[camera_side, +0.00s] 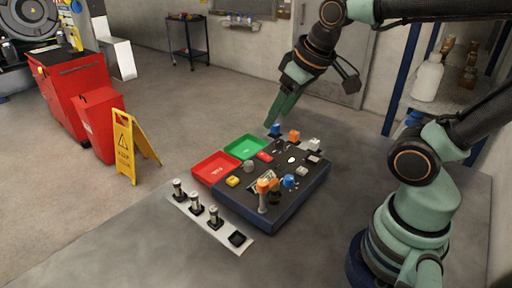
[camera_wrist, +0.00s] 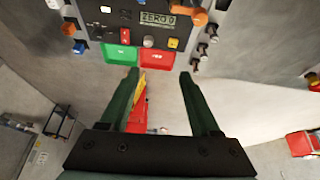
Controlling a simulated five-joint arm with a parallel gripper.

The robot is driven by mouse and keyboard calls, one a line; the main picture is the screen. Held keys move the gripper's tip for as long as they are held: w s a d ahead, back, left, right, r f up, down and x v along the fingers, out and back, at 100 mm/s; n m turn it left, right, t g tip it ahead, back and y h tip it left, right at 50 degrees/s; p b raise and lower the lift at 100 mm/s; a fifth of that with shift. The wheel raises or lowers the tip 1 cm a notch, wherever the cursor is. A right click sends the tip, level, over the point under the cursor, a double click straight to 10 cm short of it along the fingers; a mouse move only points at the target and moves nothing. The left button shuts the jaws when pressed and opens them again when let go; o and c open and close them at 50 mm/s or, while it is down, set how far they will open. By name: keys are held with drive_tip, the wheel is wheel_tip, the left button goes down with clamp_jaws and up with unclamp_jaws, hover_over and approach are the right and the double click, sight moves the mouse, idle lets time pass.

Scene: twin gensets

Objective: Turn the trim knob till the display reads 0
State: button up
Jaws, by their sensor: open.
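The dark control panel (camera_side: 318,179) lies on the table; it also shows at the top of the wrist view (camera_wrist: 106,33). Its small display (camera_wrist: 157,19) seems to read "ZERO 0"; the text is small. A round grey knob (camera_wrist: 148,41) sits just below the display in the wrist view, and also shows in the side view (camera_side: 249,166). I cannot tell for sure that it is the trim knob. My gripper (camera_side: 274,120) is open and empty, above and beyond the panel's far edge. Its two fingers (camera_wrist: 159,74) are spread apart, clear of the knob.
A green tray (camera_side: 245,147) and a red tray (camera_side: 214,179) adjoin the panel. An orange-topped lever (camera_side: 263,198), a blue knob (camera_side: 289,181) and a yellow button (camera_side: 232,181) crowd the panel. A pale strip with several dark posts (camera_side: 197,205) lies at the left.

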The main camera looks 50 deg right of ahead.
drive_tip(key=shift+s+a+f+t, duration=0.1)
drive_tip(key=shift+s+t, duration=0.2)
drive_tip(key=shift+s, duration=0.25)
idle(0.9)
